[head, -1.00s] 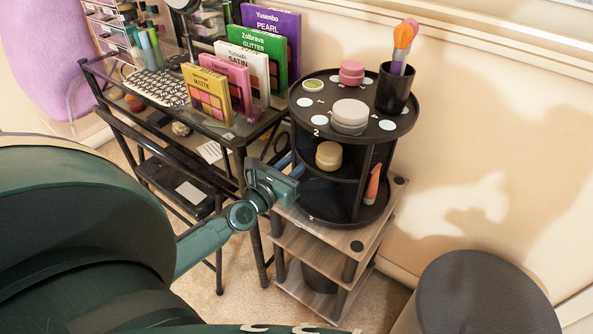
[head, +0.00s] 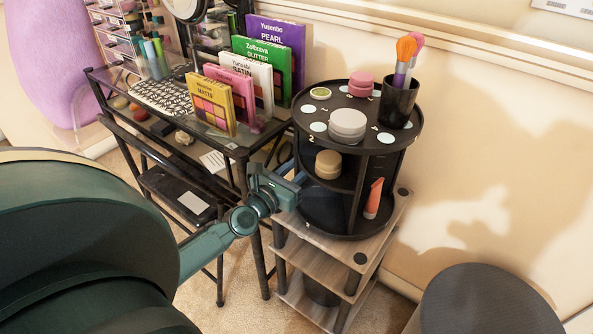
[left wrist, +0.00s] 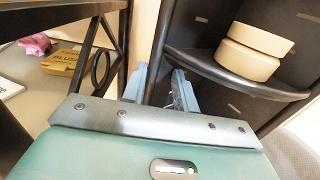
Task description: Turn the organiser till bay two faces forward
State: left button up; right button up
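The organiser (head: 357,148) is a black round carousel with a numbered top and open bays below. The label 2 (head: 311,139) is at the front-left of its rim. The bay under that label holds a beige jar (head: 328,165) and faces front-left. A post stands at the front, with an orange-red tube (head: 374,198) right of it. My left gripper (head: 294,182) is at the organiser's left side. In the left wrist view its fingers (left wrist: 160,88) sit close on both sides of a dark upright post (left wrist: 160,45); the beige jar shows to the right. My right gripper is not in view.
The organiser stands on a wooden shelf unit (head: 330,268). A black desk (head: 240,150) with upright palettes is close on the left. A brush cup (head: 398,103), grey jar (head: 347,126) and pink jar (head: 361,84) stand on top. A dark round stool (head: 490,302) is at front right.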

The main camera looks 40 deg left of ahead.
pick_arm(q)
jog(key=shift+r, duration=0.1)
